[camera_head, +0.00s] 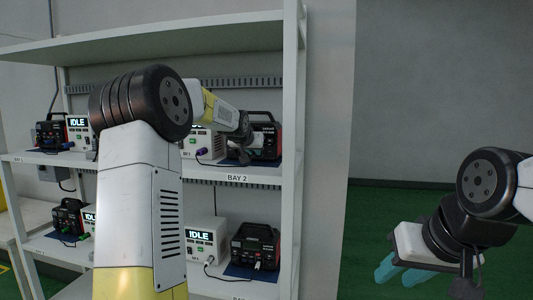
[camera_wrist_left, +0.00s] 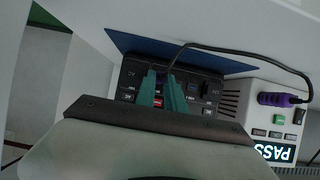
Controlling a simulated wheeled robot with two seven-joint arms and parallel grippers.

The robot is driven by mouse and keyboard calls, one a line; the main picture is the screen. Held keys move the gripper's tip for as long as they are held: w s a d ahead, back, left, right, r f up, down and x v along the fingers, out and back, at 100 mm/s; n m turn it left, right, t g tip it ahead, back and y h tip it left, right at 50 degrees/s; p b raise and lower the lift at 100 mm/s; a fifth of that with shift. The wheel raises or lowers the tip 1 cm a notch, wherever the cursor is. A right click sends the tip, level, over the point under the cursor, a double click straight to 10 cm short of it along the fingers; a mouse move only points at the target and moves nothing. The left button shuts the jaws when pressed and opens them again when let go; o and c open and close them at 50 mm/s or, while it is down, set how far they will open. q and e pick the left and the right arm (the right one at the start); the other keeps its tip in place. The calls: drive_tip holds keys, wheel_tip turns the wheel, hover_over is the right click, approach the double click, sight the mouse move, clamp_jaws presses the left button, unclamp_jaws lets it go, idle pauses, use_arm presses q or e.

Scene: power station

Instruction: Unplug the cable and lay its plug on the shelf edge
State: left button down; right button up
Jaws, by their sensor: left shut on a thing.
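The black power station (camera_head: 266,138) stands on the upper shelf at BAY 2, and its front panel fills the middle of the left wrist view (camera_wrist_left: 208,90). My left gripper (camera_wrist_left: 162,88) has its teal fingers at that panel, shut on a purple plug (camera_wrist_left: 161,78), mostly hidden between them. I cannot tell how deep the plug sits in the panel. A dark cable (camera_wrist_left: 250,54) runs from there to a purple connector (camera_wrist_left: 280,98) on the white tester, whose screen reads PASS. The shelf edge (camera_head: 236,169) passes below. My right gripper (camera_head: 398,276) is open and empty, off to the right.
The white tester (camera_head: 203,138) stands left of the power station, partly behind my left arm. A blue mat (camera_wrist_left: 190,52) lies under the power station. A shelf upright (camera_head: 291,200) stands close on the right. The lower shelf holds another tester (camera_head: 206,238) and power station (camera_head: 255,245).

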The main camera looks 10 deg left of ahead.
sight(248, 173)
use_arm(q)
drive_tip(key=shift+s, duration=1.75)
drive_tip(key=shift+s, duration=0.15)
drive_tip(key=shift+s+a, duration=0.1)
drive_tip(key=shift+s, duration=2.2)
drive_tip(key=shift+f, duration=0.45)
drive_tip(key=shift+f, duration=0.3)
drive_tip(key=shift+f, duration=0.3)
drive_tip(key=shift+f, duration=0.35)
drive_tip(key=shift+f, duration=0.45)
